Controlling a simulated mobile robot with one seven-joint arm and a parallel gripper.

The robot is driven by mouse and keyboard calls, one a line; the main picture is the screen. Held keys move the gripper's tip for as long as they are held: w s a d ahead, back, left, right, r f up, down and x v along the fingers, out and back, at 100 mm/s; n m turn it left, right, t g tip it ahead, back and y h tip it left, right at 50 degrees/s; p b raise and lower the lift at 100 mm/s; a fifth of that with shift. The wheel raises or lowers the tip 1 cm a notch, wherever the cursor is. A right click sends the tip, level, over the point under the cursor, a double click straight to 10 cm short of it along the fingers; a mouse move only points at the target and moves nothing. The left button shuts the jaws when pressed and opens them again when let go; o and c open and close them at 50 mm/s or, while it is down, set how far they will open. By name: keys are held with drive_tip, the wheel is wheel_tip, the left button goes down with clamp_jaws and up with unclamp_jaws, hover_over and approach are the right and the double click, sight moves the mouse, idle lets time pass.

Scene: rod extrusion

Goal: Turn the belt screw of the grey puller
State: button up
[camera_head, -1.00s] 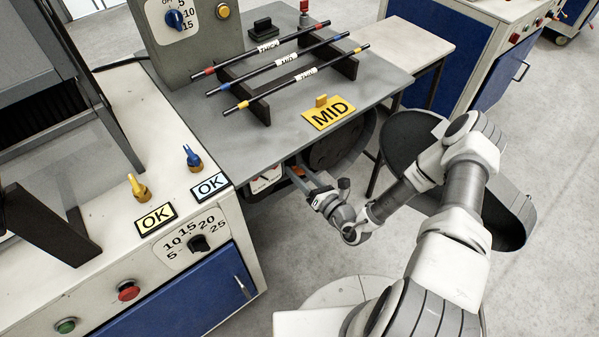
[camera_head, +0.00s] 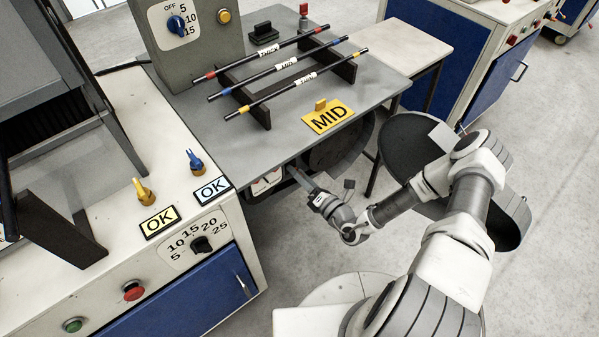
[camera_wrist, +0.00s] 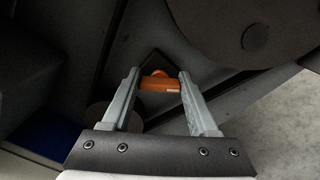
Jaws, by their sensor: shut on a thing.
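The belt screw (camera_wrist: 160,84) is an orange, block-shaped head in the wrist view, with a rounded knob at its far side. My gripper (camera_wrist: 161,78) is shut on it, one pale finger against each side, near the tips. In the head view my gripper (camera_head: 293,172) reaches under the front edge of the grey puller's table (camera_head: 225,140). The screw head is hidden there behind the fingers and table edge. A white dial gauge (camera_head: 266,181) sits just left of the fingers, partly covered.
A large dark disc (camera_head: 340,150) is right of my gripper, under the table; it also fills the upper right of the wrist view (camera_wrist: 225,30). A yellow MID sign (camera_head: 328,117) and several striped rods lie above. Grey floor is open below.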

drive_tip(key=shift+m, duration=0.5)
drive_tip(key=o, duration=1.4)
